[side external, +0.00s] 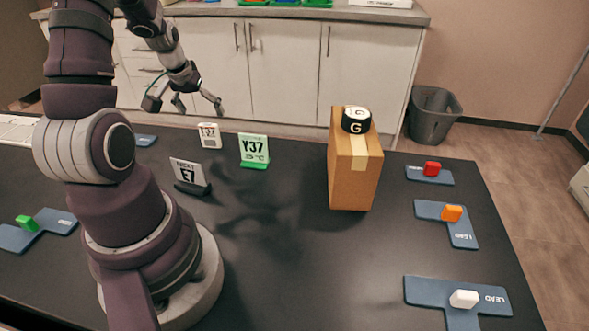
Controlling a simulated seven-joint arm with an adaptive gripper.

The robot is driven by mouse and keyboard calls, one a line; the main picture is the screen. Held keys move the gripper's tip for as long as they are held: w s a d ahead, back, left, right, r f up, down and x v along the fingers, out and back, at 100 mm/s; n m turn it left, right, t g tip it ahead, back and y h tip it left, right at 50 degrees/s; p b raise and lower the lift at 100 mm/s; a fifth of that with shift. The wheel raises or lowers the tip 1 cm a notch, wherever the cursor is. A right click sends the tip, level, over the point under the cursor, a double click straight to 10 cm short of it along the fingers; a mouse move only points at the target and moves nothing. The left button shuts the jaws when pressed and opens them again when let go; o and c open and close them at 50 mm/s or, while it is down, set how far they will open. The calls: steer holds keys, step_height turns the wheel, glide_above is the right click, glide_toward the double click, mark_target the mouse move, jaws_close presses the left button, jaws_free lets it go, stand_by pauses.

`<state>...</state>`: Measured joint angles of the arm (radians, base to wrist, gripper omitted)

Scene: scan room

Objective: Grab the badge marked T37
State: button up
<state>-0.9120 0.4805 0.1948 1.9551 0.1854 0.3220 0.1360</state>
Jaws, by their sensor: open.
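A white badge (209,136) stands toward the back of the black table; its small print seems to read T37. A pale green badge (254,150) on a green base stands to its right and reads Y37. A grey badge (188,173) on a black base stands nearer and reads E7. My gripper (184,102) is open and empty. It hangs in the air, above and a little left of the white badge in the picture, apart from all the badges.
A tall cardboard box (342,174) carries a black-and-white roll marked G (356,120). Blue LEAD plates with a red block (432,168), an orange block (452,213) and a white block (464,299) lie at right. A green block (26,222) sits at left. The table's middle is clear.

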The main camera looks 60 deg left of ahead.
mark_target(207, 125)
steer(key=x, duration=0.5)
steer(key=shift+a+f, duration=0.25)
steer(key=shift+f, duration=0.1)
steer(key=c, duration=1.1)
